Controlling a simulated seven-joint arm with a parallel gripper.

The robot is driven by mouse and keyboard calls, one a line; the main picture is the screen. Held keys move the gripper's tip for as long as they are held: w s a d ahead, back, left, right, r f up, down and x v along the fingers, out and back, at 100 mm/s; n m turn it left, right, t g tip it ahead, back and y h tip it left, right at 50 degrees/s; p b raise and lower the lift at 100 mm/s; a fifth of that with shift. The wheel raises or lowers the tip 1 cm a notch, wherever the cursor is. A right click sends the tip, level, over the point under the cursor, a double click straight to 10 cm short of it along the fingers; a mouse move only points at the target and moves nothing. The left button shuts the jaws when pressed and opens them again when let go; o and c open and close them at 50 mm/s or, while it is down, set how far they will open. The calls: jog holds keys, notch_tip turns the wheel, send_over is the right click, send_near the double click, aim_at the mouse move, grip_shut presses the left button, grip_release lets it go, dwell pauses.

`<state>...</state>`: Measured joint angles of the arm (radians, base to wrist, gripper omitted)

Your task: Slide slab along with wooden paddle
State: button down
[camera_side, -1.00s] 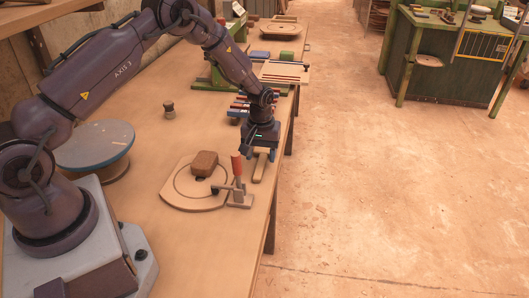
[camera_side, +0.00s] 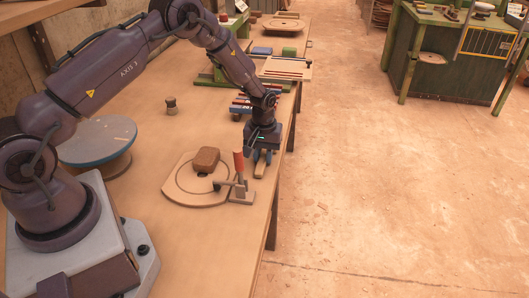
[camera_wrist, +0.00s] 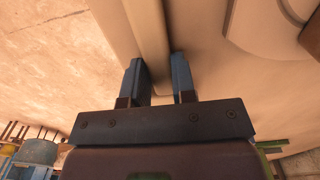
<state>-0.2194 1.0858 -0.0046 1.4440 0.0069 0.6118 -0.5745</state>
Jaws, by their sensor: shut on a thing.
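The brown slab (camera_side: 206,160) lies on a round pale wooden board (camera_side: 186,194) with a ring groove. A small part of it shows at the right edge of the wrist view (camera_wrist: 312,35). My gripper (camera_side: 262,157) points down to the right of the board, near the bench's right edge. It is shut on the wooden paddle (camera_side: 261,171), a pale narrow piece. In the wrist view the paddle (camera_wrist: 150,35) runs between the two fingers of my gripper (camera_wrist: 158,65). The paddle's upper part is hidden behind the gripper in the side view.
A toggle clamp with a red handle (camera_side: 239,165) stands at the board's right edge, between slab and gripper. Coloured bars on a rack (camera_side: 240,105) lie behind my gripper. A blue-grey round disc (camera_side: 98,140) and a small spool (camera_side: 171,106) are to the left.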

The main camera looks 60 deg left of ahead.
aim_at(263, 156)
notch_tip(263, 156, up, 8)
jog(key=shift+f, duration=0.1)
jog(key=s+a+r+n, duration=0.1)
jog(key=s+a+r, duration=0.4)
jog(key=s+a, duration=0.35)
jog(key=s+a+m, duration=0.3)
jog(key=s+m, duration=0.3)
jog(key=s, duration=0.5)
jog(key=s+d+f+m, duration=0.2)
jog(key=s+d+m, duration=0.2)
jog(key=s+m, duration=0.4)
jog(key=shift+w+a+f+m, duration=0.1)
jog(key=shift+w+f+m, duration=0.1)
jog(key=shift+f+m, duration=1.05)
jog(key=shift+w+f+m, duration=0.15)
jog(key=shift+f+m, duration=0.25)
jog(key=shift+f, duration=1.5)
jog(key=shift+w+a+f+m, duration=0.1)
jog(key=shift+w+f+m, duration=0.1)
jog(key=shift+f+m, duration=1.05)
jog(key=shift+w+f+n, duration=0.1)
jog(key=shift+f+n, duration=0.2)
jog(key=shift+n, duration=0.1)
